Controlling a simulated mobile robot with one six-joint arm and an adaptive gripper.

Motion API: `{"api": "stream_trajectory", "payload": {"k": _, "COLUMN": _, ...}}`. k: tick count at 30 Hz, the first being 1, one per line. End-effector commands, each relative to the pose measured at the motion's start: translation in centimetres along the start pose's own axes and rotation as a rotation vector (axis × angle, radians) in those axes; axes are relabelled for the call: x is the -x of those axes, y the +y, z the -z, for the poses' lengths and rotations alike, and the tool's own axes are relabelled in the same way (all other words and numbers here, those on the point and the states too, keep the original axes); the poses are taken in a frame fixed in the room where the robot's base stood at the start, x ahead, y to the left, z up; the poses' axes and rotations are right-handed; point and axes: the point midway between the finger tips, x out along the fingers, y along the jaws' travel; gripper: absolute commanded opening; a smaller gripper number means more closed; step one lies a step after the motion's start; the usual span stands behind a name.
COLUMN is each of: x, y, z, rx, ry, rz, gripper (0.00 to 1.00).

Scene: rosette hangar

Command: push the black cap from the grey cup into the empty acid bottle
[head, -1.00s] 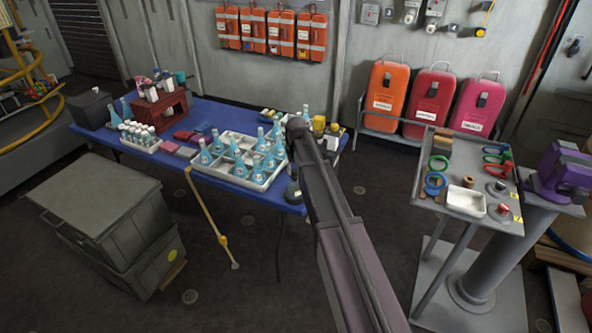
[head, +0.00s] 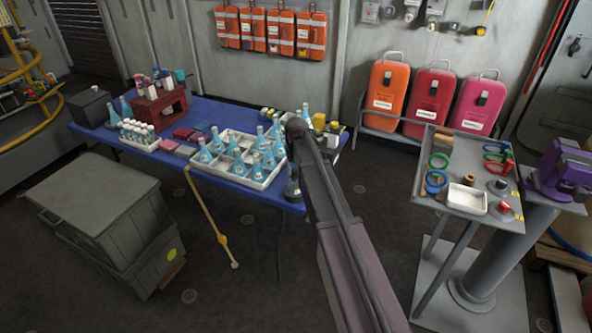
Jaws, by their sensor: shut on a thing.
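Several conical bottles of light blue liquid (head: 205,152) stand in a white divided tray (head: 228,177) on the blue table. A dark flask-like shape (head: 292,190) is at the table's front right corner, beside my arm; I cannot tell whether it is the empty acid bottle. I cannot make out the black cap or the grey cup. My arm reaches up across the table's right end and covers part of it. My gripper does not show; it seems hidden behind the arm, so what it holds is not visible.
A rack of small white-capped bottles (head: 139,134) and a dark red stand (head: 160,112) are on the table's left. Yellow items (head: 319,121) stand close to my arm. A grey tool stand (head: 450,200) is at right, stacked grey crates (head: 95,215) at left.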

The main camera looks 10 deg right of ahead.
Motion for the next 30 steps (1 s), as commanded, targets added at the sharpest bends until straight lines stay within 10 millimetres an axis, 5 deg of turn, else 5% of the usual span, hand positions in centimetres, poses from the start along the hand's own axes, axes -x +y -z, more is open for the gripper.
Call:
{"api": "stream_trajectory", "payload": {"k": 9, "x": 0.01, "y": -0.01, "z": 0.00, "rx": 0.000, "ry": 0.000, "rz": 0.000, "gripper": 0.20}}
{"api": "stream_trajectory", "payload": {"k": 10, "x": 0.01, "y": -0.02, "z": 0.01, "rx": 0.000, "ry": 0.000, "rz": 0.000, "gripper": 0.44}}
{"api": "stream_trajectory", "payload": {"k": 14, "x": 0.01, "y": -0.02, "z": 0.01, "rx": 0.000, "ry": 0.000, "rz": 0.000, "gripper": 0.81}}
{"api": "stream_trajectory", "payload": {"k": 23, "x": 0.01, "y": -0.02, "z": 0.00, "rx": 0.000, "ry": 0.000, "rz": 0.000, "gripper": 0.81}}
{"api": "stream_trajectory", "payload": {"k": 25, "x": 0.01, "y": -0.02, "z": 0.01, "rx": 0.000, "ry": 0.000, "rz": 0.000, "gripper": 0.98}}
{"api": "stream_trajectory", "payload": {"k": 30, "x": 0.01, "y": -0.02, "z": 0.00, "rx": 0.000, "ry": 0.000, "rz": 0.000, "gripper": 1.00}}
